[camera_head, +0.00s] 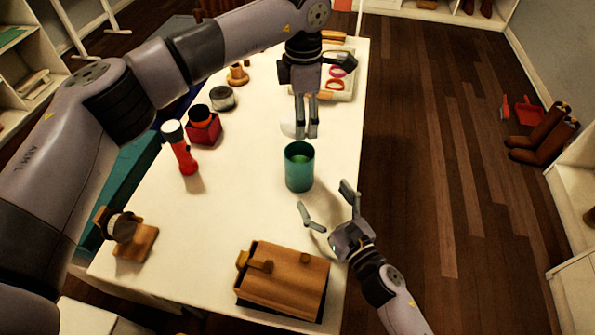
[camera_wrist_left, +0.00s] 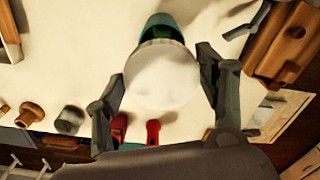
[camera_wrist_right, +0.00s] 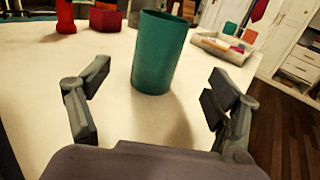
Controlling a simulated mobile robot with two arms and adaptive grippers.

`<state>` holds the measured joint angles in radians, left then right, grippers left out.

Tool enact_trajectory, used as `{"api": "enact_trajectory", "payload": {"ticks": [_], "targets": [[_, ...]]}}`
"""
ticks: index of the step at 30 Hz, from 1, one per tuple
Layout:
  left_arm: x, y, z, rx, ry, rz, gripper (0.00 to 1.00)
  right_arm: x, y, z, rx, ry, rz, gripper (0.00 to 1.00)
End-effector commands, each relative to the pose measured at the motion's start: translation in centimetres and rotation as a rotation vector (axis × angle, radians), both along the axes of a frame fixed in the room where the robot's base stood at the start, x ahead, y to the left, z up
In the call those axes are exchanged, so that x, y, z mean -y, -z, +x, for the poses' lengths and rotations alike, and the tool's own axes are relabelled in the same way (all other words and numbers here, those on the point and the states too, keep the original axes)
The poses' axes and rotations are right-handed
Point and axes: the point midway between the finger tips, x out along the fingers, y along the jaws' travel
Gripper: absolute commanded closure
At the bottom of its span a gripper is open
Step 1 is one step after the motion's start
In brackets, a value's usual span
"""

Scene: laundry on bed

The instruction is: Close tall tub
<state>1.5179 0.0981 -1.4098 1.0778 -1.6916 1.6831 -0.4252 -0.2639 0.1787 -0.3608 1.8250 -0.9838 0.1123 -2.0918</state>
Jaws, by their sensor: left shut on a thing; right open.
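The tall tub is a teal cylinder (camera_head: 299,172), upright on the white table with its top open and something green inside. It also stands ahead in the right wrist view (camera_wrist_right: 158,60). My left gripper (camera_head: 306,132) is shut on a white round lid (camera_wrist_left: 162,78), held just behind the tub and apart from it in the head view. The lid's pale edge (camera_head: 289,130) is mostly hidden by the fingers there. My right gripper (camera_head: 326,207) is open and empty, in front of the tub, its fingers spread and not touching it.
A wooden box (camera_head: 283,280) lies at the table's near edge. A red flashlight (camera_head: 182,152), a red box (camera_head: 204,130) and a wooden stand (camera_head: 135,243) are on the left. A tray (camera_head: 336,85) is at the back.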

Motion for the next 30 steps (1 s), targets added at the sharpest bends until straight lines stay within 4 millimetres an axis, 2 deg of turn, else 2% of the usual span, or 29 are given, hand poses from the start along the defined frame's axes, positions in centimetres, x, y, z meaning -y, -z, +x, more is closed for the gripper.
{"api": "enact_trajectory", "payload": {"ticks": [7, 11, 24, 30], "targets": [[0.0, 0.0, 0.0, 0.000, 0.001, 0.000, 0.50, -0.1, -0.1, 0.2, 0.001, 0.000, 0.000, 0.17], [0.0, 0.0, 0.0, 0.000, 0.001, 0.000, 0.50, -0.6, -0.1, 1.2, 0.003, 0.000, 0.001, 0.17], [0.0, 0.0, 0.0, 0.000, 0.001, 0.000, 0.50, -4.4, -0.2, 8.3, 0.003, 0.000, 0.001, 0.17], [0.0, 0.0, 0.0, 0.000, 0.001, 0.000, 0.50, -5.4, 0.0, 10.1, 0.000, 0.001, 0.000, 0.17]]}}
